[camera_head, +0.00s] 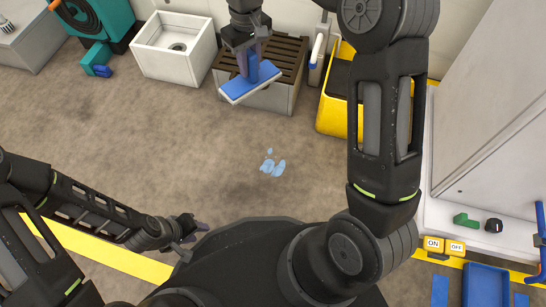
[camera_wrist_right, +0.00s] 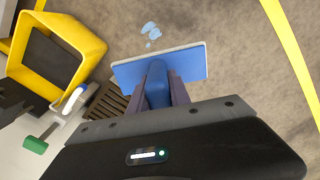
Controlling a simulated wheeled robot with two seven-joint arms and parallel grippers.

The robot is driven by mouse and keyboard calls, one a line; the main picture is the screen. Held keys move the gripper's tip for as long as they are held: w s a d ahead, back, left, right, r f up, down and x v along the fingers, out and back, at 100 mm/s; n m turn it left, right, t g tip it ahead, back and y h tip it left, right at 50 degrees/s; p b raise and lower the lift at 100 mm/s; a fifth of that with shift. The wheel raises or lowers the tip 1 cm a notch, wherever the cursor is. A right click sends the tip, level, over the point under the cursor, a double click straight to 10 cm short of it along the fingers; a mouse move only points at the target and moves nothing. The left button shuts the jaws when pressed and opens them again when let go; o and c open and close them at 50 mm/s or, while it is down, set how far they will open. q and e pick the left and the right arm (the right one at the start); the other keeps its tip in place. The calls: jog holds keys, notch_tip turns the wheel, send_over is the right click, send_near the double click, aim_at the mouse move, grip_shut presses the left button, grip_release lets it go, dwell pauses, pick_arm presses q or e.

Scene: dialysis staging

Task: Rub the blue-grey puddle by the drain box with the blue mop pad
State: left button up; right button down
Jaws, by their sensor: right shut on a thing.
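The blue-grey puddle (camera_head: 272,166) is a few small light-blue patches on the brown floor; it also shows in the right wrist view (camera_wrist_right: 151,31), beyond the pad. My right gripper (camera_head: 249,58) is shut on the upright blue handle of the blue mop pad (camera_head: 250,82). The flat pad, with a white edge, also fills the middle of the right wrist view (camera_wrist_right: 190,65). It is apart from the puddle, up and left of it in the head view, in front of a slatted box (camera_head: 286,52). My left gripper (camera_head: 190,236) is low left, empty, its fingers apart.
A white box with a round drain (camera_head: 160,65) stands at the back left, near a teal hose unit (camera_head: 116,18). A yellow bucket (camera_head: 333,117) stands right of the slatted box. A white cabinet and ON/OFF blocks (camera_head: 433,243) are at right. Floor around the puddle is clear.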

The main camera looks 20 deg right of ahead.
jog(key=s+d+f+n+b, duration=0.1)
jog(key=f+n, duration=0.4)
jog(key=f, duration=0.7)
jog(key=s+d+f+n+b, duration=0.1)
jog(key=s+f+n, duration=0.3)
jog(key=f, duration=0.9)
jog(key=s+d+f+n+b, duration=0.1)
jog(key=f+n, duration=0.5)
jog(key=f, duration=0.7)
jog(key=shift+s+b, duration=0.65)
jog(key=shift+s, duration=0.4)
jog(key=shift+f, duration=0.1)
